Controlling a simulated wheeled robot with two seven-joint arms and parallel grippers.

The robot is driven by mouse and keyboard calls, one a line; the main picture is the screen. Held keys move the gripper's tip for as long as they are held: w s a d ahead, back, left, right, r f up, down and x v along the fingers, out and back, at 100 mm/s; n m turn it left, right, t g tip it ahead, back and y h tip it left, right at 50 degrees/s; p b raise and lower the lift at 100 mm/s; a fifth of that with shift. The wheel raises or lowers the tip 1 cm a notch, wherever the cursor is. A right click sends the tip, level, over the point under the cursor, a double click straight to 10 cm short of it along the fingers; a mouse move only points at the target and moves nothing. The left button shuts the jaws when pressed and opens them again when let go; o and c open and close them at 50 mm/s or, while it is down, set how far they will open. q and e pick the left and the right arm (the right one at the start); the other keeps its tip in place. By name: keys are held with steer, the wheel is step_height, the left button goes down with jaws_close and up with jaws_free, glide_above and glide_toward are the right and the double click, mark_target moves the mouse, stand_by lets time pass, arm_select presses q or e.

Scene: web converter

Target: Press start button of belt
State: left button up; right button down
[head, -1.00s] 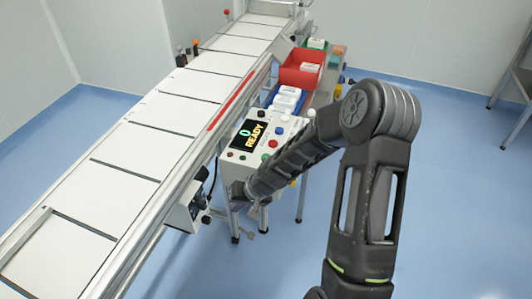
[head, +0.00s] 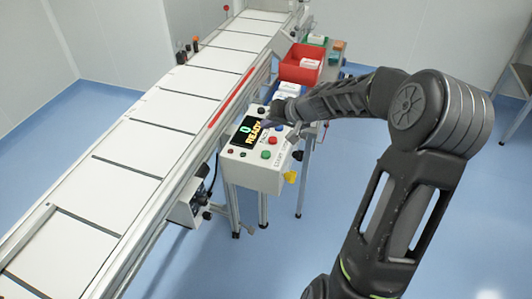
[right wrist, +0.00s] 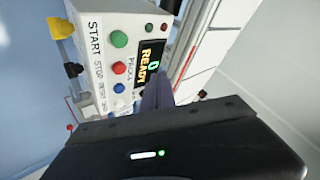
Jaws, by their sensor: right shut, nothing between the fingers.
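The belt (head: 130,155) is a long white segmented conveyor. Beside it stands a white control box (head: 252,172) with a dark display (head: 248,132) reading "0 READY". The green button (head: 266,155) sits near the front of the panel, with the red button (head: 272,141) behind it. In the right wrist view the green button (right wrist: 119,39) is by the "START" lettering, followed by red, blue and white buttons. My right gripper (head: 269,124) is shut and empty over the panel's far part, apart from the green button. Its fingers (right wrist: 157,95) show beside the display. My left gripper is out of view.
A red bin (head: 301,70) with white packs stands behind the box. A yellow knob (head: 290,177) juts from the box's right front. A small control unit (head: 187,209) hangs under the belt.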

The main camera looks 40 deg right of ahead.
steer(key=b, duration=0.6)
glide_above(268, 155)
step_height(268, 155, down, 8)
steer(key=shift+d+r, duration=0.1)
steer(key=shift+r, duration=0.05)
steer(key=shift+f+b, duration=0.55)
steer(key=shift+b, duration=0.05)
stand_by(1.2)
steer(key=shift+f+b, duration=0.4)
steer(key=shift+b, duration=0.35)
